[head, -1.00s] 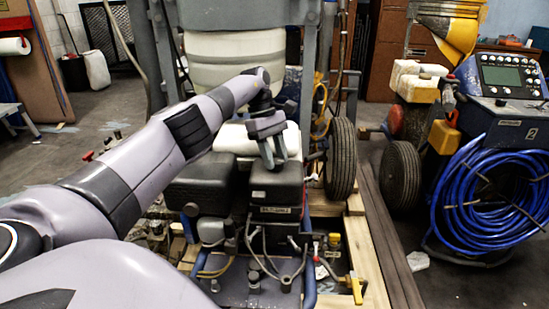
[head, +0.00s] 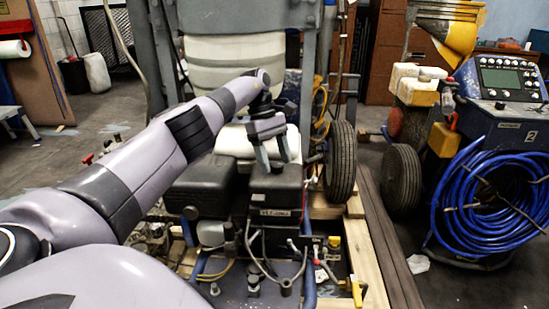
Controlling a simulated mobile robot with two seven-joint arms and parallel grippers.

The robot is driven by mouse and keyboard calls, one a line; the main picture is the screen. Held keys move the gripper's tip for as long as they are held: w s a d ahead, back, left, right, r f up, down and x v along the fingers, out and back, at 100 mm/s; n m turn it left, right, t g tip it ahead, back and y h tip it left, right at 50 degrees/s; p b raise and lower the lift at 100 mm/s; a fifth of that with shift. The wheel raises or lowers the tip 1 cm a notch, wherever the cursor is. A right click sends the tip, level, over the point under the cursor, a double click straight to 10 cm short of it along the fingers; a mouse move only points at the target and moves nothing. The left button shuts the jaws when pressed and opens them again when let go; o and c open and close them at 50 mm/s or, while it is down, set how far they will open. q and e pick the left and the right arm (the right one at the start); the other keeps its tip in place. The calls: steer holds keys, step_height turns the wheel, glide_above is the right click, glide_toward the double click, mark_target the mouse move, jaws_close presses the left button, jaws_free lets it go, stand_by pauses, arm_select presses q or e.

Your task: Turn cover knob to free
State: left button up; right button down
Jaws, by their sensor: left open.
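The black engine cover (head: 275,180) sits in the middle of the machine. My left gripper (head: 275,159) points down over the top of this cover, fingers apart, with the tips at or just above its upper surface. I cannot make out the cover knob clearly; a small dark bump shows between the fingertips, and I cannot tell whether the fingers touch it. A second black housing (head: 200,183) stands just left of the cover. My right gripper is not in view.
A white tank (head: 236,65) on a grey frame stands behind the gripper. A black wheel (head: 340,160) is close on the right. Hoses and a yellow valve handle (head: 357,290) lie in front. A blue machine with coiled hose (head: 485,190) stands further right.

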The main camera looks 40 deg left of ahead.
arm_select(q)
step_height(320, 180, up, 8)
steer(key=shift+f+p, duration=0.25)
steer(key=shift+p, duration=0.9)
step_height(320, 180, up, 6)
steer(key=f+p, duration=0.1)
steer(key=p, duration=0.2)
glide_above(275, 162)
step_height(275, 162, up, 7)
steer(key=p, duration=0.6)
steer(key=shift+s+r, duration=0.15)
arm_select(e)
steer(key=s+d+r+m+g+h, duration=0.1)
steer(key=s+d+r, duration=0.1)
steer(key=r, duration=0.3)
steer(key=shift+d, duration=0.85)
